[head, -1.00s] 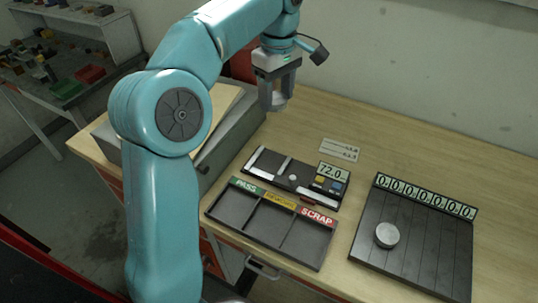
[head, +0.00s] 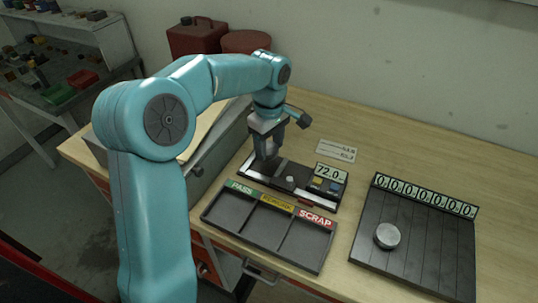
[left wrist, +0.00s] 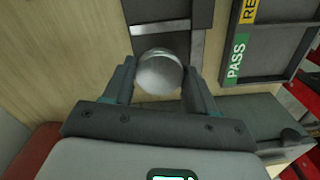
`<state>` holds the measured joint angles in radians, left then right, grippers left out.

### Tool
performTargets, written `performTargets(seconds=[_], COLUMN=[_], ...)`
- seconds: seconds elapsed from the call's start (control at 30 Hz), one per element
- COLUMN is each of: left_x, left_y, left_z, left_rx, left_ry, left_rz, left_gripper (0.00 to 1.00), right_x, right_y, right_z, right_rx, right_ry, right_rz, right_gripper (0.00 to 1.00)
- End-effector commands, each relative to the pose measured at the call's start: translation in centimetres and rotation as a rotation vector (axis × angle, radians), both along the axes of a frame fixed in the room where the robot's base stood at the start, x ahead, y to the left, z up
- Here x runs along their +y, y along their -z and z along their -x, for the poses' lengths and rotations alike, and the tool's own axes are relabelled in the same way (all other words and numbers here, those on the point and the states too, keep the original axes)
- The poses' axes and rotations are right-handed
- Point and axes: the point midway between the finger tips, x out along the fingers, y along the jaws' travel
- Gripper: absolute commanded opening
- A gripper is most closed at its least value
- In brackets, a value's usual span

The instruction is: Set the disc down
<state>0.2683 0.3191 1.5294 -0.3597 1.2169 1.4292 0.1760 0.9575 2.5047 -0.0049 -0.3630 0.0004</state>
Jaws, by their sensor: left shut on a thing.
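A round silver disc (left wrist: 158,74) is between the two fingers of my left gripper (head: 267,153) in the left wrist view, and the gripper is shut on it. In the head view my left gripper points down at the left end of the black gauge (head: 322,199), whose display reads 72.0. The held disc is hard to make out there, and I cannot tell whether it touches the gauge. A second silver disc (head: 387,235) lies on the dark grooved plate (head: 432,255) at the right. My right gripper is not in view.
A black tray (head: 325,262) marked PASS, REWORK and SCRAP lies in front of the gauge, its compartments empty. A label card (head: 337,151) lies behind the gauge. A grey case (head: 213,140) stands close at the left. The wooden table is clear at the back right.

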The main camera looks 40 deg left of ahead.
Motion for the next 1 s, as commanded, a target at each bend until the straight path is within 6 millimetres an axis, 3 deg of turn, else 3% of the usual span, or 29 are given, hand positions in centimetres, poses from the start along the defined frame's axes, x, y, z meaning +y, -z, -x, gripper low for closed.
performTargets(seconds=[0.23,0.67,0.7,0.77,1.0], left_x=[0.1,0.1,0.1,0.1,0.0], left_y=[3.7,4.5,4.5,4.4,4.5], left_z=[0.1,0.0,0.0,0.0,0.2], left_rx=[0.004,0.000,0.001,0.002,0.008], left_ry=[0.000,0.000,0.000,0.000,0.000], left_rz=[0.000,-0.001,0.000,0.000,0.002], left_gripper=[0.11,0.11,0.63,0.82,0.82], right_x=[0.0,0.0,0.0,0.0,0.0], right_y=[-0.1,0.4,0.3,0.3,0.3], right_z=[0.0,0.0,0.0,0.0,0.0], right_rx=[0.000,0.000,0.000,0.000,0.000], right_ry=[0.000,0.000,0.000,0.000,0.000], right_rz=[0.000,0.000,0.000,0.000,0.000], right_gripper=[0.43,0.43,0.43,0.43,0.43])
